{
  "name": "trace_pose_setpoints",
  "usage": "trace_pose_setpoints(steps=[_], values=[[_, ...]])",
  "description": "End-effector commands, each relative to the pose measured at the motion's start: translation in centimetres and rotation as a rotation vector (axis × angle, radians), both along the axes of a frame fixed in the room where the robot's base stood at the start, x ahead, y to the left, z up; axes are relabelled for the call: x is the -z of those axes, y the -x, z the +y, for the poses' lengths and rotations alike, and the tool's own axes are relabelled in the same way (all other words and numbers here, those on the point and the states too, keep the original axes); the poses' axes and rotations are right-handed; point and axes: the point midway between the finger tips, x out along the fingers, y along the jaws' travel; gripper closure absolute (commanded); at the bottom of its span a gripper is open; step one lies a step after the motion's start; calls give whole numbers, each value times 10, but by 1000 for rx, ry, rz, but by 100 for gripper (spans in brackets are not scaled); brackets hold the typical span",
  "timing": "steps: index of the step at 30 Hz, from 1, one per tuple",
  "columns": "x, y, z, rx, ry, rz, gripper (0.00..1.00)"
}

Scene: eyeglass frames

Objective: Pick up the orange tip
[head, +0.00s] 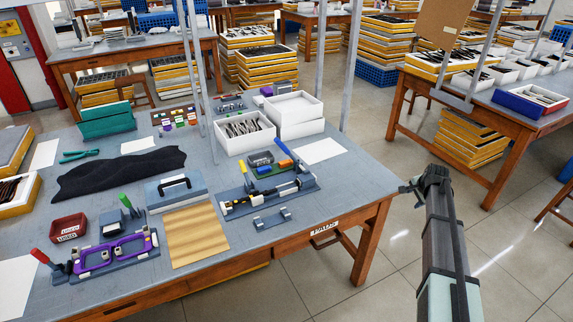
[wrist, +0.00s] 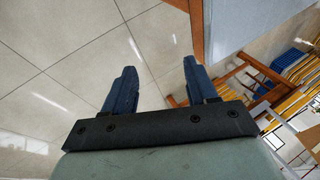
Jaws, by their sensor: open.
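My gripper (head: 406,188) is to the right of the bench, over the floor and well apart from the orange tip. In the wrist view my gripper (wrist: 159,78) shows two dark blue fingers spread wide with nothing between them. The orange tip does not show in the wrist view.
A blue fixture (head: 268,195) with a rod stands in front of the tray. A long blue piece (head: 284,147), a grey tin (head: 261,158) and white boxes (head: 245,138) are close behind. Metal posts (head: 351,70) rise behind the bench. Open floor (head: 400,235) lies around my arm.

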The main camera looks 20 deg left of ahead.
Motion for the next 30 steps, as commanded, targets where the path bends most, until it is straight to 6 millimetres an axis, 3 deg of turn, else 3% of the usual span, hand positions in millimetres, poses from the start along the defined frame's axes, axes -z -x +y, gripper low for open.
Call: trace_pose_setpoints(steps=[3,8,11,15,24,30], values=[[-35,-35,25,13,-22,-14,43],[-54,-58,90,-13,-34,45,43],[-62,-69,139,-37,-32,96,43],[-80,-79,220,-73,-21,177,43],[-126,-72,398,-129,40,340,43],[-156,-52,489,-147,88,418,43]])
